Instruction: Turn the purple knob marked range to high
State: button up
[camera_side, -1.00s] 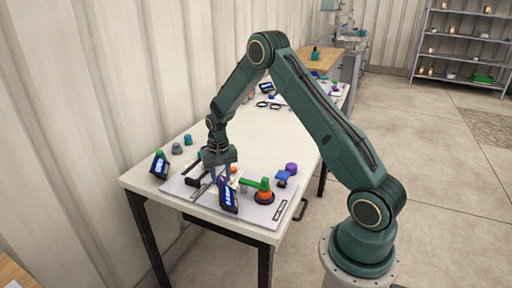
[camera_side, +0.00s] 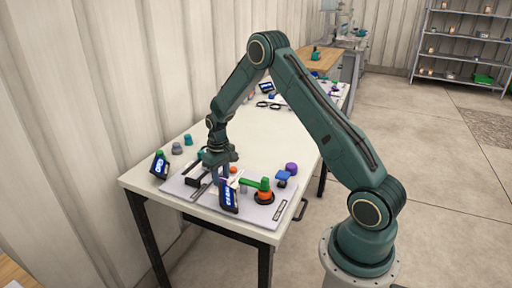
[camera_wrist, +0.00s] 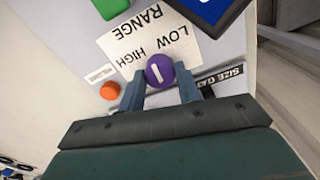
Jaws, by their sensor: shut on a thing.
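In the wrist view the purple knob (camera_wrist: 159,70) sits between the two fingers of my gripper (camera_wrist: 159,90), which is shut on it. A short white line on the knob's top runs slightly tilted, from upper left to lower right. A white label (camera_wrist: 143,38) beside the knob reads RANGE, LOW and HIGH. I cannot tell for certain which word the line points at. In the side view my gripper (camera_side: 220,176) is down at the panel (camera_side: 262,213) on the table, and the gripped knob is mostly hidden there.
An orange button (camera_wrist: 110,90) is close to the left finger in the wrist view. The table behind is mostly clear.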

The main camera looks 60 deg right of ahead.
aim_at(221, 178)
jog(key=n, duration=0.3)
jog(key=shift+n, duration=0.4)
jog(key=shift+r+n, duration=0.1)
jog(key=shift+n, duration=1.8)
jog(key=o, duration=1)
jog(key=shift+c, duration=0.2)
jog(key=shift+r, duration=0.1)
notch_tip(221, 178, up, 14)
jog(key=shift+f, duration=0.2)
